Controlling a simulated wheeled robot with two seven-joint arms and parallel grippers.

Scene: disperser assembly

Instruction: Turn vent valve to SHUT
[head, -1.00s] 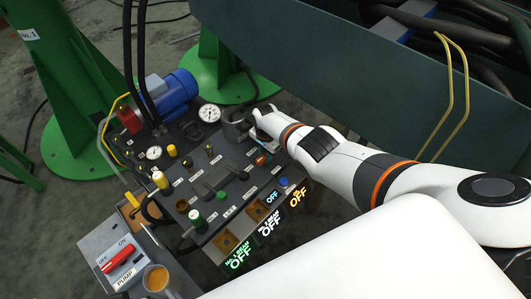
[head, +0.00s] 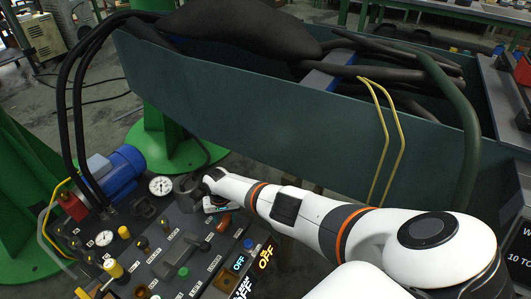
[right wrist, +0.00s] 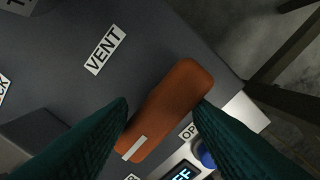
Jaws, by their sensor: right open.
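The vent valve handle is an orange-brown rounded bar (right wrist: 168,105) in the right wrist view. It lies slantwise, from upper right to lower left, with a white mark near its lower end. A white VENT label (right wrist: 105,50) is beside it, and a partly hidden label starting "OP" (right wrist: 187,132) is at its right. In the head view the handle (head: 224,223) is small, just below my right gripper (head: 214,204). My right gripper is open, its two dark green fingers on either side of the handle; I cannot tell whether they touch it. My left gripper is not in view.
The dark control panel (head: 205,262) carries several knobs, levers and lit OFF displays. A blue button (head: 249,244) is close to the handle. A gauge (head: 160,186) and blue motor (head: 115,170) are behind. A large green trough (head: 270,115) stands behind my right arm.

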